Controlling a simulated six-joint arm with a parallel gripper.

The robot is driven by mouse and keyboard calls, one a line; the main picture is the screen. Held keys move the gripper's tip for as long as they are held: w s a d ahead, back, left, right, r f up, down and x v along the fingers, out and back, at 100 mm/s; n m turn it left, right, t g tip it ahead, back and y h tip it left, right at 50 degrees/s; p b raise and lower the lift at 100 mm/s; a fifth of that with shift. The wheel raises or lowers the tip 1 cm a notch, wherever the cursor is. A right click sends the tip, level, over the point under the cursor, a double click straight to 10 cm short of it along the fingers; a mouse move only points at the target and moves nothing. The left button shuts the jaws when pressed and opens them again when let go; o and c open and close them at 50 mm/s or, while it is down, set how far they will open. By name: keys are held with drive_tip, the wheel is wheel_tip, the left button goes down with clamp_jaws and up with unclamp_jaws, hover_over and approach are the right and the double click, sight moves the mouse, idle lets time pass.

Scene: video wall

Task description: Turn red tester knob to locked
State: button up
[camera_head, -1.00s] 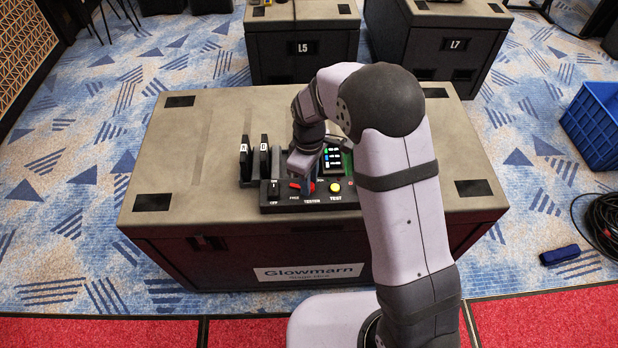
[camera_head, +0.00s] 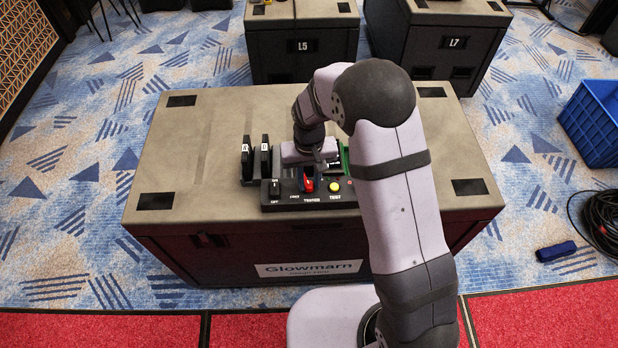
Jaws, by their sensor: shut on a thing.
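The red tester knob (camera_head: 308,184) sits on the black tester panel (camera_head: 284,200) on top of the case, between the rocker switch and the yellow button. The knob stands roughly front to back, near upright in the picture. My gripper (camera_head: 313,173) is down at the knob, shut on it; its body hides the knob's far end. The label "FREE" shows left of the knob and "TESTER" below it. The locked mark is not readable behind the jaws.
The yellow test button (camera_head: 333,186) is close on the right. The black rocker switch (camera_head: 274,187) is on the left. Two dark upright modules (camera_head: 256,160) stand behind it. A green board (camera_head: 344,158) is partly hidden behind my gripper. The case top (camera_head: 200,130) is otherwise clear.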

sight(309, 183)
drive_tip(key=shift+w+m, duration=0.1)
drive_tip(key=shift+m, duration=1.5)
drive_tip(key=o, duration=1.1)
drive_tip(key=shift+c, duration=0.2)
drive_tip(key=shift+r+b, duration=0.45)
drive_tip(key=shift+r, duration=3.25)
